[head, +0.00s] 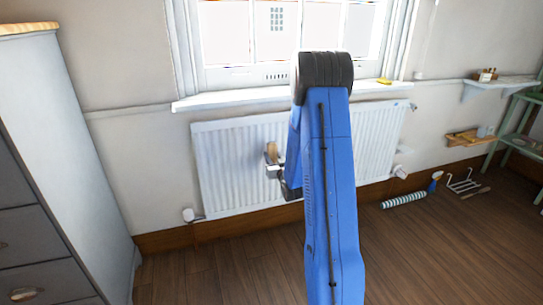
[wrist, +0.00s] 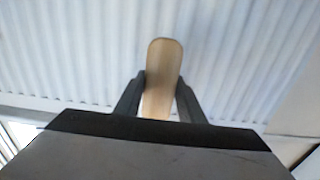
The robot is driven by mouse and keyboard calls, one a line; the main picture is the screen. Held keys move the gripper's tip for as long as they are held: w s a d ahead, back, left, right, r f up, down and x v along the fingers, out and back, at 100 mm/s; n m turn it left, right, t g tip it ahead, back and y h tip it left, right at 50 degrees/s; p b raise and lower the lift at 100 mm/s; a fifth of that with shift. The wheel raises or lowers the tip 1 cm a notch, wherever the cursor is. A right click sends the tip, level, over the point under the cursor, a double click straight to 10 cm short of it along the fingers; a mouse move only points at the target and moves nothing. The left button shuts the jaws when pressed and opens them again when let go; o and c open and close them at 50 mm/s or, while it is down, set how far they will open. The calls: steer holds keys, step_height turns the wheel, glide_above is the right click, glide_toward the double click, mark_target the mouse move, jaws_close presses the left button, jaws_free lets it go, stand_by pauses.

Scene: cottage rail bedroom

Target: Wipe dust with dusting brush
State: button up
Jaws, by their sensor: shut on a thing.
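My gripper (wrist: 160,98) is shut on a pale wooden handle, which I take to be the dusting brush (wrist: 163,60). In the head view my gripper (head: 272,165) is in front of the white radiator, and the brush's wooden part (head: 271,151) sticks up from it. The bristles cannot be made out in either view. The radiator (head: 232,170) hangs below the window and fills the background of the wrist view. No dust can be made out on the surfaces. My blue arm hides the middle of the radiator and part of the sill.
A white windowsill (head: 235,98) runs above the radiator, with a small yellow thing (head: 384,81) at its right. A grey cabinet (head: 45,190) stands left. Wall shelves (head: 500,82) are at right. A striped roll (head: 404,200), spray bottle (head: 435,182) and wire rack (head: 463,181) lie on the floor.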

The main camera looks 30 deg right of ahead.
stand_by(0.3)
steer(key=shift+v, duration=1.55)
